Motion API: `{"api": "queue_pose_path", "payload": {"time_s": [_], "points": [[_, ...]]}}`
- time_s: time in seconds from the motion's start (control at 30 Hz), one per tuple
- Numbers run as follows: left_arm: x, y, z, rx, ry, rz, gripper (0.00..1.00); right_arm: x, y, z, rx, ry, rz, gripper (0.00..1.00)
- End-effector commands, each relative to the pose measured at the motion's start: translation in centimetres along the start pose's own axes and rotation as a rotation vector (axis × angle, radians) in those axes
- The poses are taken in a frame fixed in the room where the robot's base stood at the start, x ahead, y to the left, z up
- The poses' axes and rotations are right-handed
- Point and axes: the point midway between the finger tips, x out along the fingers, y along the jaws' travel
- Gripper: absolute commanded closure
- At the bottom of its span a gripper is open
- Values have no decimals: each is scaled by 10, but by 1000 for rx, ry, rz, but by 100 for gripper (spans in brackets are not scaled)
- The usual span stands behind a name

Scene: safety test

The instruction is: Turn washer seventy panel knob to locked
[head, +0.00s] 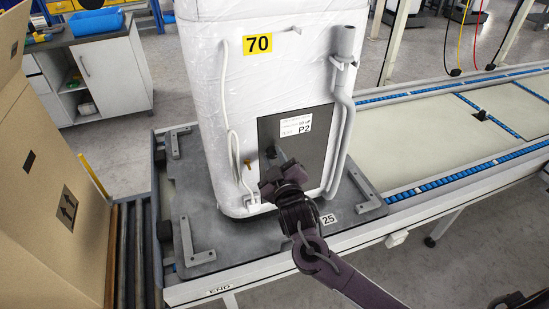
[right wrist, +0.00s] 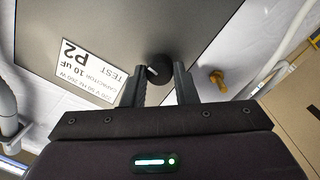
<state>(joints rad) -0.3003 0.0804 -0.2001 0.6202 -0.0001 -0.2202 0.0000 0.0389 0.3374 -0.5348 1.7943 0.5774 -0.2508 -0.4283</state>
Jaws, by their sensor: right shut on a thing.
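The white washer (head: 215,100) with the yellow label 70 stands upright on a grey pallet plate. Its grey panel (head: 325,135) carries a white label P2, which also shows in the right wrist view (right wrist: 85,75). The black round knob (right wrist: 158,66) sits on this panel, with a small light mark on its face. My right gripper (head: 280,158) is at the panel, its fingers (right wrist: 160,80) one on each side of the knob and shut on it. The gripper mostly hides the knob in the head view. My left gripper is out of view.
A grey drain hose (head: 342,110) and a white cable (head: 232,145) hang on either side of the panel. A brass fitting (right wrist: 217,77) sits beside the panel. A cardboard box (head: 50,170) stands at left.

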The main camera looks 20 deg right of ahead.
Motion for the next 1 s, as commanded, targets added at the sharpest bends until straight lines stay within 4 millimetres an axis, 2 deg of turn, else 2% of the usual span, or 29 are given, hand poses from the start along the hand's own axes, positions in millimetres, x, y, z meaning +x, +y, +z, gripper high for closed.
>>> {"api": "queue_pose_path", "payload": {"time_s": [1.0], "points": [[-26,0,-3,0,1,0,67,0,3,-1,946,-60,-56,97]]}}
